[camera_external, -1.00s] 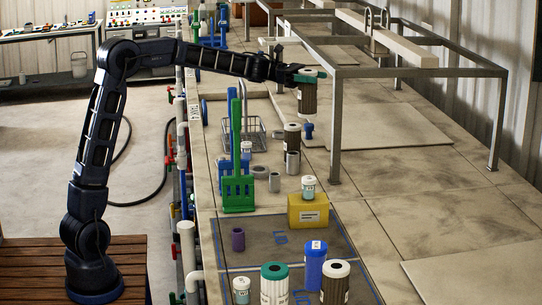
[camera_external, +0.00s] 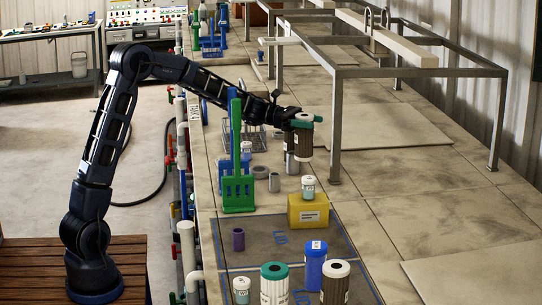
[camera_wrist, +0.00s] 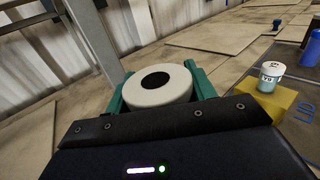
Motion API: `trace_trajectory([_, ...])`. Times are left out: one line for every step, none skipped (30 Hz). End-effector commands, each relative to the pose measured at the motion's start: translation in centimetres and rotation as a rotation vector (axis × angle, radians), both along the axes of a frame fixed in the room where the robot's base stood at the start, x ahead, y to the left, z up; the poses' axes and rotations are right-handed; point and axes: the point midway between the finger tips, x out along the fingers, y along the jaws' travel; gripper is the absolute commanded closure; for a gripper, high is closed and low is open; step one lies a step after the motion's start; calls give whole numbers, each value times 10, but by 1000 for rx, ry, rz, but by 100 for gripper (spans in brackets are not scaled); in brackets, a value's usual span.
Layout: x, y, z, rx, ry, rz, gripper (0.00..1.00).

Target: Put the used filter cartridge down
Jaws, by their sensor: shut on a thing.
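The used filter cartridge (camera_external: 303,143), dark brown and ribbed with a pale end cap, is held upright in my gripper (camera_external: 304,121). The gripper's green fingers are shut on its upper end. In the wrist view, the cartridge's white ring-shaped top (camera_wrist: 158,86) with a dark hole sits between the green fingers (camera_wrist: 158,90). In the external view it hangs in front of the small items on the bench and hides part of them. It appears to be above the bench.
A yellow block (camera_external: 308,213) bears a small white-capped jar (camera_external: 308,188). A green rack (camera_external: 238,190) stands left. Nearer are a purple cup (camera_external: 238,240), a blue container (camera_external: 315,268), a green-topped cartridge (camera_external: 274,288) and another dark cartridge (camera_external: 335,284). A metal frame (camera_external: 335,130) stands right.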

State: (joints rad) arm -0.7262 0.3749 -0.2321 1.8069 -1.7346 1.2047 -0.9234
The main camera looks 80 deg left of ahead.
Motion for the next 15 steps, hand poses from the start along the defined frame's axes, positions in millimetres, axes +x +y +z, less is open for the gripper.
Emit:
trace_trajectory([0, 0, -13, -3, 4, 0, 93])
trace_trajectory([0, 0, -18, -3, 3, 0, 93])
trace_trajectory([0, 0, -26, -2, 3, 0, 93])
trace_trajectory([0, 0, -31, -2, 3, 0, 93])
trace_trajectory([0, 0, -36, -3, 3, 0, 93])
trace_trajectory([0, 0, -42, -2, 2, 0, 93])
trace_trajectory([0, 0, -45, -2, 1, 0, 93])
trace_trajectory([0, 0, -48, -2, 1, 0, 93])
trace_trajectory([0, 0, -51, -1, 1, 0, 93])
trace_trajectory([0, 0, -52, -1, 1, 0, 93])
trace_trajectory([0, 0, -54, -1, 1, 0, 93])
trace_trajectory([0, 0, -55, 0, 0, 0, 93])
trace_trajectory([0, 0, -56, 0, 0, 0, 93])
trace_trajectory([0, 0, -58, 0, 0, 0, 93])
trace_trajectory([0, 0, -61, -1, 1, 0, 93])
